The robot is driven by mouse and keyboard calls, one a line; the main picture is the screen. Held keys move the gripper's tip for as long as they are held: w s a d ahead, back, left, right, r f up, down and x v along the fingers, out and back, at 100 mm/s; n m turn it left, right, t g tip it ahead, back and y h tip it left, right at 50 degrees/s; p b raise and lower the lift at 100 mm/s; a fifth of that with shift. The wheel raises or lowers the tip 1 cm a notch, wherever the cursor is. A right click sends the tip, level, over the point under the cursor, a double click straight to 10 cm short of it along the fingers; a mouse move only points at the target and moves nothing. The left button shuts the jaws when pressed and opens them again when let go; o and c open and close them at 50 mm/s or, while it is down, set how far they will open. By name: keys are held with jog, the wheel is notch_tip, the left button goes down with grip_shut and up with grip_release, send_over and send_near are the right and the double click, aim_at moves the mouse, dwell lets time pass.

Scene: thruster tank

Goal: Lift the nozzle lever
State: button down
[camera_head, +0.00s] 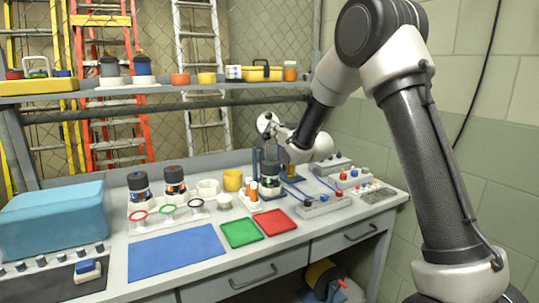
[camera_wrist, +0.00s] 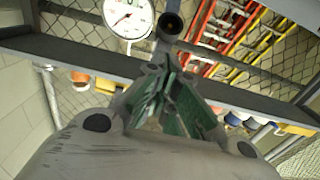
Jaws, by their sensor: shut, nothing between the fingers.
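My gripper (camera_wrist: 158,75) is shut and empty, its green-padded fingers together in the wrist view. In the head view it is small and partly hidden by my own wrist, beside a round white dial gauge (camera_head: 266,122). The gauge (camera_wrist: 128,17) also shows just beyond the fingertips in the wrist view, with a dark round tube end (camera_wrist: 171,23) to its right. The tank assembly (camera_head: 270,178) stands on the bench below my wrist in the head view. I cannot clearly pick out the nozzle lever in either view, nor tell whether the fingers touch anything.
The grey bench (camera_head: 150,250) holds a blue mat (camera_head: 175,253), a green tray (camera_head: 241,232), a red tray (camera_head: 274,222) and several cups and canisters. Control boxes (camera_head: 324,203) stand right of the tank. A shelf (camera_head: 150,88) runs behind, with ladders beyond.

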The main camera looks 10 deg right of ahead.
aim_at(270, 116)
jog(key=w+r, duration=0.1)
jog(key=w+a+r, duration=0.1)
jog(key=w+r, duration=0.2)
jog(key=w, duration=0.1)
jog(key=shift+w+a+r, duration=0.1)
jog(key=shift+a+r, duration=0.1)
jog(key=shift+a, duration=0.15)
jog(key=shift+w+a+r, duration=0.2)
jog(key=shift+w+r, duration=0.05)
jog(key=shift+w, duration=0.45)
jog(key=shift+w+a+r, duration=0.25)
jog(key=shift+w, duration=0.45)
jog(key=shift+w+a+r, duration=0.2)
jog(key=shift+w+r, duration=0.05)
jog(key=shift+w, duration=0.45)
jog(key=x, duration=0.2)
jog(key=shift+w+a+r, duration=0.15)
jog(key=shift+w+r, duration=0.05)
jog(key=shift+w, duration=0.2)
jog(key=v, duration=0.7)
